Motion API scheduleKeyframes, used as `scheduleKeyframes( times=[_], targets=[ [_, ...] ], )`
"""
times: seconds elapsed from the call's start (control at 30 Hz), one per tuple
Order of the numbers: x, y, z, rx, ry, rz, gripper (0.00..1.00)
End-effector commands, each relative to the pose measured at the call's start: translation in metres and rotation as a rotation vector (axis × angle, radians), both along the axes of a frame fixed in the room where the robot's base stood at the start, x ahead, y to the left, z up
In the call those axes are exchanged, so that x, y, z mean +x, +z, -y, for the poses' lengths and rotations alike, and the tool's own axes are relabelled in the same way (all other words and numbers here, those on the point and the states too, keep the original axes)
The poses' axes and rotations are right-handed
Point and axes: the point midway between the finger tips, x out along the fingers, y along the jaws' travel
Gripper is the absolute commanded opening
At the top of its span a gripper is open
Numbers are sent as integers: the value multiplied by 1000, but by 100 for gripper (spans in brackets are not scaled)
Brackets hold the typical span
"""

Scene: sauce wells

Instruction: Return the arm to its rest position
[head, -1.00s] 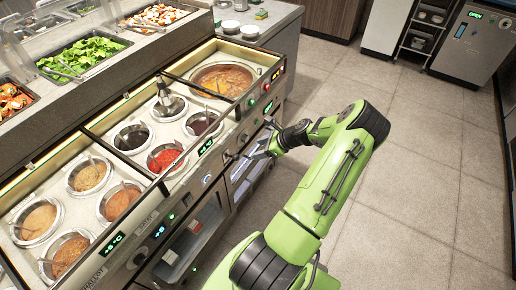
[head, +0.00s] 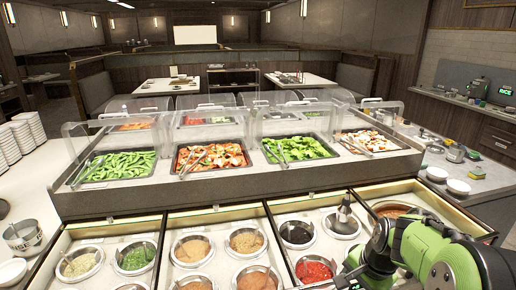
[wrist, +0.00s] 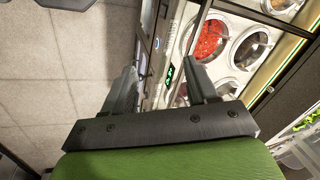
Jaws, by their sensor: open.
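My gripper (wrist: 160,88) is open and empty in the wrist view, its two dark fingers spread apart. Beyond them is the front edge of the sauce counter, with a green-lit display (wrist: 168,76) near the right finger. Nothing is between the fingers. In the head view my green and black arm (head: 440,258) is at the lower right, over the front of the counter by the red sauce well (head: 315,270). The fingertips are hard to make out there.
Sauce wells (head: 192,250) line the counter below a salad bar with trays of greens (head: 300,149) and clear guards. A soup well (head: 398,209) is partly hidden by my arm. White bowls (head: 437,174) stand at right. Open tiled floor (wrist: 60,60) shows left in the wrist view.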

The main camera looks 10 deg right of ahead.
Motion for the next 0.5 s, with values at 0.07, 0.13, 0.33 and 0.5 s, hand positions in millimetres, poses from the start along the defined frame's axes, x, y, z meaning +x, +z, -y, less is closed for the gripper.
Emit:
scheduleKeyframes(
  times=[0.07, 0.13, 0.33, 0.5],
  targets=[
    [-16, 33, -41, -115, 208, 19, 58],
    [-37, 55, -72, -204, 387, 40, 58],
    [-110, 89, -133, -384, 846, 148, 58],
    [-145, 91, -148, -438, 1048, 215, 58]
  ],
)
